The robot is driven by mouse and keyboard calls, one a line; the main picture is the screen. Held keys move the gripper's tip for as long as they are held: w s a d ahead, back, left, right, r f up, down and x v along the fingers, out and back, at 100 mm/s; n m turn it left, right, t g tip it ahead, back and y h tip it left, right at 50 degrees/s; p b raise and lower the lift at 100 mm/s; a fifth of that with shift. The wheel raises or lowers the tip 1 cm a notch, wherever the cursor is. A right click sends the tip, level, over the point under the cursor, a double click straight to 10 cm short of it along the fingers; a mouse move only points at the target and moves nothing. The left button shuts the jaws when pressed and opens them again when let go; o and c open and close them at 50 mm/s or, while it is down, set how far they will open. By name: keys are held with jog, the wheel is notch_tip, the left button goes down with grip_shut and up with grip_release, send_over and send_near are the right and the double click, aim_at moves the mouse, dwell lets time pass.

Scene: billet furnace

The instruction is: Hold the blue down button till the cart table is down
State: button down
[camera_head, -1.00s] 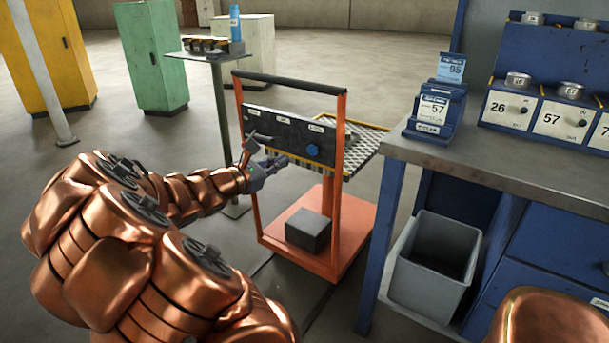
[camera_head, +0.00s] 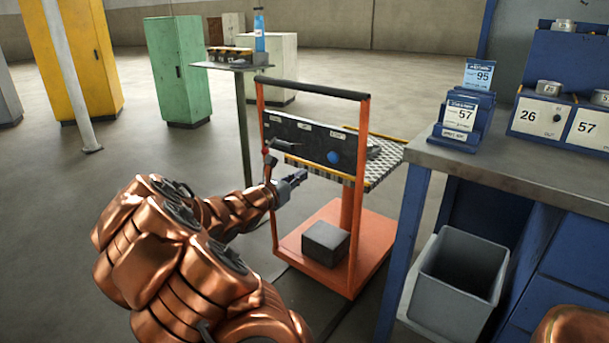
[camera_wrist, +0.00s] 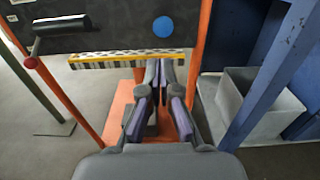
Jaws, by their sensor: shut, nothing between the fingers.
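The orange cart (camera_head: 366,200) stands left of the workbench. Its dark control panel (camera_head: 296,137) hangs between the uprights and carries a round blue button (camera_head: 334,157) toward its right end. The button also shows at the top of the wrist view (camera_wrist: 163,27). The cart table (camera_head: 385,165), with a checkered top and yellow edge, is raised well above the orange base. My gripper (camera_head: 302,176) is shut and empty, in front of the panel, below and left of the button. In the wrist view the fingertips (camera_wrist: 160,62) point just below the button, apart from it.
A lever with a red knob (camera_wrist: 31,62) sticks out from the panel's left part. A dark block (camera_head: 326,243) rests on the cart base. A grey bin (camera_head: 455,285) stands under the workbench (camera_head: 500,172). A small stand (camera_head: 240,67) is behind the cart.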

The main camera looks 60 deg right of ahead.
aim_at(330, 157)
jog(key=b+x, duration=0.2)
jog(key=x, duration=1)
jog(key=shift+d+b, duration=0.25)
jog(key=shift+b, duration=0.15)
